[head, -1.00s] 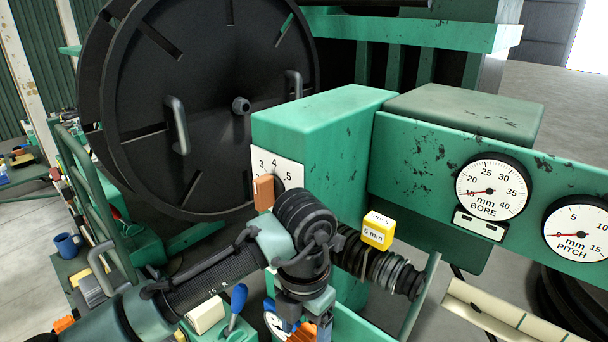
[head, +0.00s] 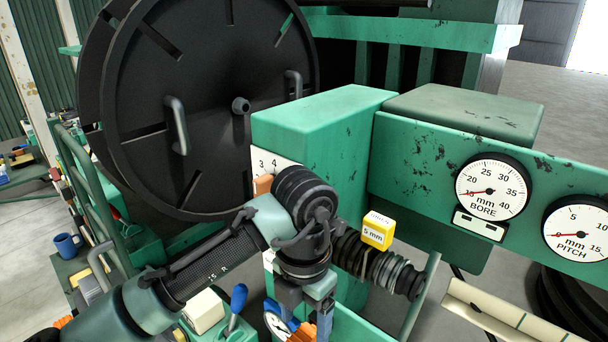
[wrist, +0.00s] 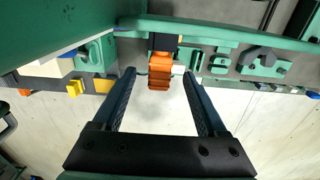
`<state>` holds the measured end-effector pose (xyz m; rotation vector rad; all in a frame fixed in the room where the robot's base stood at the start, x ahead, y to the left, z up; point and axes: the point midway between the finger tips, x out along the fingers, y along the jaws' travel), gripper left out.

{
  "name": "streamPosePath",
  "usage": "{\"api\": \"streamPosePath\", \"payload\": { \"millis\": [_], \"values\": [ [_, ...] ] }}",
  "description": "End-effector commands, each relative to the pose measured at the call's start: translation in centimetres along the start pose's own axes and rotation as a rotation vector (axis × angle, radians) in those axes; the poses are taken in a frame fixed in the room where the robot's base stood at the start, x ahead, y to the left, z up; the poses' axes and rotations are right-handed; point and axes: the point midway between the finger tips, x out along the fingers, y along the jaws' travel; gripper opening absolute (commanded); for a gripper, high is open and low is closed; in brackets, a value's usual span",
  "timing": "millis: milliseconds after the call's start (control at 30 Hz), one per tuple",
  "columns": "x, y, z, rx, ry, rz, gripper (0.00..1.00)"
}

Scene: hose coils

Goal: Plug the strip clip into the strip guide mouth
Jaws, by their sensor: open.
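My gripper (wrist: 158,76) is open in the wrist view, with one dark finger on each side. An orange ribbed piece (wrist: 160,72), which looks like the strip clip, shows between the fingertips in front of a green rail. I cannot tell whether the fingers touch it. In the head view my gripper (head: 306,308) points down at the bottom edge, and orange pieces (head: 302,333) show beside its fingers, partly hidden. I cannot make out the strip guide mouth for sure in either view.
A green machine housing (head: 325,120) stands just behind my arm, with a yellow 5 mm tag (head: 378,230) on a ribbed dark shaft. A large black reel (head: 215,100) is at left. A blue-handled tool (head: 236,300) and a cream tray (head: 515,318) flank my gripper.

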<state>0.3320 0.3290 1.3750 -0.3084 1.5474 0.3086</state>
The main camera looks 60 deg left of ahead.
Motion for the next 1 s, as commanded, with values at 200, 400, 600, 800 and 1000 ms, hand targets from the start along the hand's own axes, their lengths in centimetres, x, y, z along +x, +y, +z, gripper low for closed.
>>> {"api": "streamPosePath", "payload": {
  "millis": [200,400,600,800,1000],
  "values": [
    [-0.7,0.0,0.0,0.001,0.0,0.0,0.75],
    [-1.1,-0.1,0.0,0.001,0.0,0.0,0.75],
    [-1.2,0.0,0.0,0.001,0.0,0.0,0.75],
    [-1.1,0.0,0.0,0.001,0.001,0.0,0.75],
    [0.5,0.1,-0.1,-0.001,0.003,0.0,0.75]
  ]
}}
